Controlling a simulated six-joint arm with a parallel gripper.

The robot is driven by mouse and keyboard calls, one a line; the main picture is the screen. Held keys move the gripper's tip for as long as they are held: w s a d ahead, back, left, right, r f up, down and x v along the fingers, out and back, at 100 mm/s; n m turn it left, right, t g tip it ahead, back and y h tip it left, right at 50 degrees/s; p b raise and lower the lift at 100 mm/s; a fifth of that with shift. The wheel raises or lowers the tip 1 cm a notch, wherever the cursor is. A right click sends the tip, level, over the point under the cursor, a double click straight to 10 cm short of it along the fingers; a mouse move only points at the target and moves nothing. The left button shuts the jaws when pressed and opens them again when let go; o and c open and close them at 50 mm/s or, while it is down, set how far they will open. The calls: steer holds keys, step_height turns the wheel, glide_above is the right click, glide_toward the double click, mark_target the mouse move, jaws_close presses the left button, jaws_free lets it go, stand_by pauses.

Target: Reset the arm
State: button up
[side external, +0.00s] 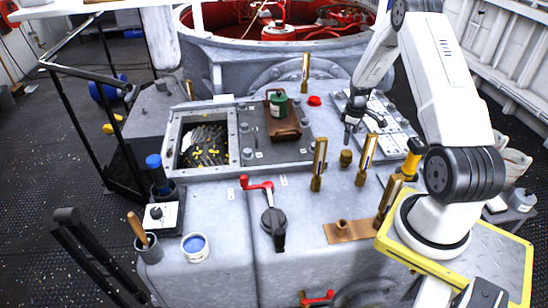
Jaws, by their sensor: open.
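My gripper (349,142) points down above the right part of the grey riveted deck (225,205). It is small in the side view, open, and nothing shows between its fingers. It hangs just above or behind a short brass fitting (346,158); I cannot tell the exact gap.
A dark green canister (278,104) sits on a brown block behind left. An open square bay (171,150) holds dark parts. A red-handled crank (272,215), a blue-filled tin (195,247) and a cup with a wooden handle (149,249) stand in front. A plate with fittings (397,125) lies behind right.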

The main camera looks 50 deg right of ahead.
stand_by(0.3)
steer(key=w+a+r+t+h, duration=0.1)
steer(key=w+a+r, duration=0.35)
steer(key=a, duration=0.45)
steer(key=w+a+r+t, duration=0.1)
steer(key=w+a+r, duration=0.2)
steer(key=a+r, duration=0.45)
steer(key=s+a+r, duration=0.1)
steer(key=s+a, duration=0.2)
steer(key=a, duration=0.4)
steer(key=s+a+r, duration=0.1)
steer(key=s+a, duration=0.3)
steer(key=a, duration=0.3)
steer(key=s+a+r+y, duration=0.1)
steer(key=s+a+r, duration=0.1)
steer(key=a, duration=0.5)
steer(key=shift+s+m+t, duration=0.3)
steer(key=shift+s, duration=0.55)
steer(key=shift+r, duration=0.1)
